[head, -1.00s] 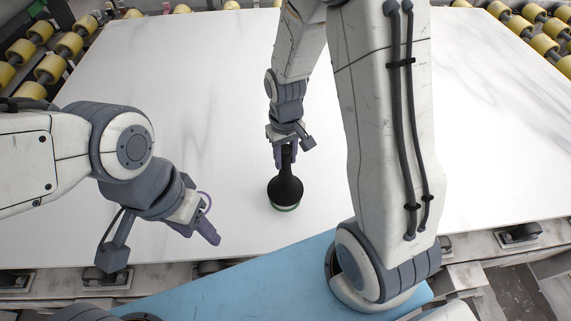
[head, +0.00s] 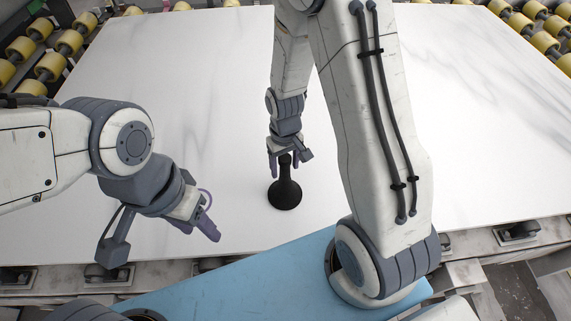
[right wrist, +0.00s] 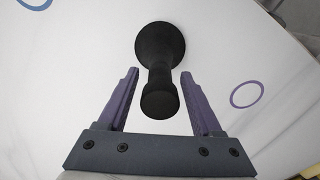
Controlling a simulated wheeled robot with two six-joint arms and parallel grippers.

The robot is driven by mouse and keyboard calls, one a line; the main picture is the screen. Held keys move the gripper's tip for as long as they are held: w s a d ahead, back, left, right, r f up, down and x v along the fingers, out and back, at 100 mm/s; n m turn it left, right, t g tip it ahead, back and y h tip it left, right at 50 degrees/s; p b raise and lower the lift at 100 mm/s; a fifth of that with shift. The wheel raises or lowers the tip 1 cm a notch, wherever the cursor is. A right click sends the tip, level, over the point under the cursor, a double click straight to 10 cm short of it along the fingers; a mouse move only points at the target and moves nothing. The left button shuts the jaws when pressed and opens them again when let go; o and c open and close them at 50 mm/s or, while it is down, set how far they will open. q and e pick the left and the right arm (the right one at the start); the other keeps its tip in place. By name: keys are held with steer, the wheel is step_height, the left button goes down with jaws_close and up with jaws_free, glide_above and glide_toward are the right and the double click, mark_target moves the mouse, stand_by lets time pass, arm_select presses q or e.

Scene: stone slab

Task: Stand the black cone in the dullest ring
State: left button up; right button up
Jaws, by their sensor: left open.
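The black cone (head: 285,193) stands upright on the white slab, wide base down. No ring shows around its base; whatever lies beneath it is hidden. My right gripper (head: 279,164) is open around the cone's narrow top. In the right wrist view, the cone (right wrist: 160,55) lies between the spread fingers (right wrist: 160,98), with a gap on each side. A violet ring (right wrist: 246,94) lies on the slab to the right there, and part of another ring (right wrist: 36,3) shows at the top left edge. My left gripper (head: 207,222) is open and empty, beside a purple ring (head: 206,196).
The white slab (head: 180,90) is broad and mostly clear. Yellow rollers (head: 50,65) flank it at the far left and far right. My right arm hides part of the slab's middle.

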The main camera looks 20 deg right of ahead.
steer(key=shift+r, duration=0.55)
step_height(320, 180, up, 10)
steer(key=shift+r+b, duration=0.2)
steer(key=shift+b, duration=0.35)
steer(key=shift+a+r, duration=0.1)
steer(key=shift+r, duration=0.25)
steer(key=s+a+r+n, duration=0.2)
steer(key=s+a, duration=0.4)
steer(key=s, duration=0.3)
steer(key=s+a+r+n+y, duration=0.1)
steer(key=s+a+r+n, duration=0.2)
steer(key=s+a, duration=0.3)
steer(key=s+n, duration=0.1)
steer(key=s, duration=0.2)
steer(key=shift+s, duration=0.1)
